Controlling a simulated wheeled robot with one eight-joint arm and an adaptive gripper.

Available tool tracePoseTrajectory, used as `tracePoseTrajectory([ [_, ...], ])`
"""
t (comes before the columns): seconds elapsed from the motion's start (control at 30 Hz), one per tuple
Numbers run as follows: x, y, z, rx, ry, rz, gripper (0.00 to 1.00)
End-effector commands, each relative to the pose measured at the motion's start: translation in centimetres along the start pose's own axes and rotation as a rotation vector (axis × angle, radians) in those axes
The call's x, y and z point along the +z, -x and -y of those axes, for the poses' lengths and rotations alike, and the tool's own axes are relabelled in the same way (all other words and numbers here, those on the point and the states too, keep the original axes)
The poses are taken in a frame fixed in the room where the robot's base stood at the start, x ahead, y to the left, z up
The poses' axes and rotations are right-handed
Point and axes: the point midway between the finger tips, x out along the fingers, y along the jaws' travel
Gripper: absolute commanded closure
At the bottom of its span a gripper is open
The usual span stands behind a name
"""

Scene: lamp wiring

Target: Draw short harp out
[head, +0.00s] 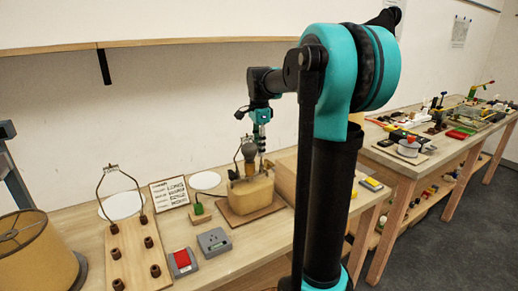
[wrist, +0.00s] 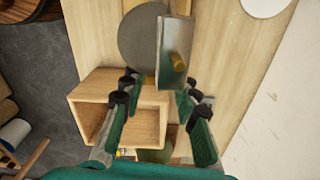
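A wire harp (head: 237,158) stands around a grey bulb (head: 249,154) on a pale block-shaped lamp base (head: 251,192). My gripper (head: 261,146) points down just to the right of the bulb; I cannot tell whether it touches the harp. In the wrist view my gripper (wrist: 158,116) has its green-padded fingers spread apart, with no harp visible between them. Another, wider wire harp (head: 104,179) stands upright on a wooden board with several brown sockets (head: 131,256) at the left.
A tan lampshade (head: 37,252) stands front left. A red-topped box (head: 182,262) and a grey outlet box (head: 214,242) sit near the front edge. An open wooden box (wrist: 150,118) lies beneath my fingers in the wrist view. A shelf (head: 180,41) runs along the wall.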

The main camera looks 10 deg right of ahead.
Motion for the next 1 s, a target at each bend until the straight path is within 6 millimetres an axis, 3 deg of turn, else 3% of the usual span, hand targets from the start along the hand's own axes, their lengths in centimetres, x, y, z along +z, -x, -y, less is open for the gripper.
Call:
tracePoseTrajectory([
  [0.37,0.00,-0.50,-0.01,0.000,0.000,0.000,0.70],
  [0.6,0.00,-0.48,-0.01,0.000,0.000,0.000,1.00],
  [1.0,-0.01,-0.47,0.02,-0.001,0.000,0.000,1.00],
])
